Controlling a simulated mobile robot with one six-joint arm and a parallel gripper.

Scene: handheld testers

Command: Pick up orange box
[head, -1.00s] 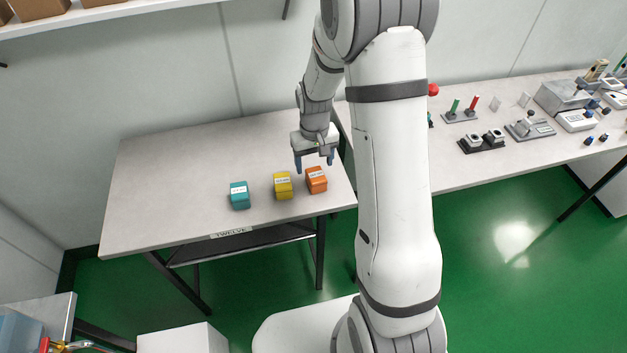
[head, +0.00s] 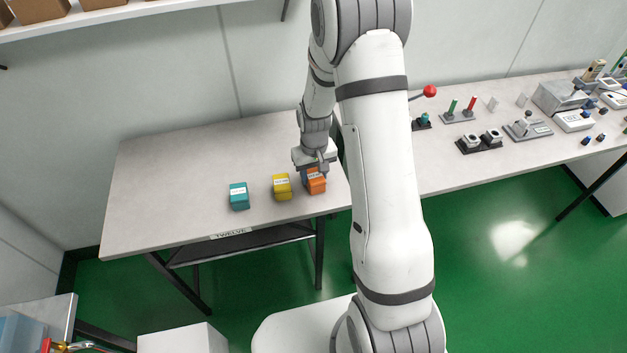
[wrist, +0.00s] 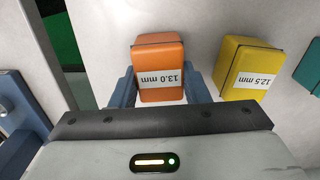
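The orange box (head: 317,186) stands on the table at the right of a row of three boxes. In the wrist view the orange box (wrist: 160,62) carries a white label reading 13.0 mm. My gripper (head: 313,172) is down at the box. In the wrist view my gripper (wrist: 160,90) is open, with one blue finger on each side of the orange box. A narrow gap seems to show beside the right finger; whether the left finger touches cannot be told.
A yellow box (head: 282,187) labelled 12.5 mm stands close beside the orange one. A teal box (head: 239,196) is farther left. The table (head: 170,185) is bare behind and left of them. A second bench (head: 450,170) with testers adjoins at the right.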

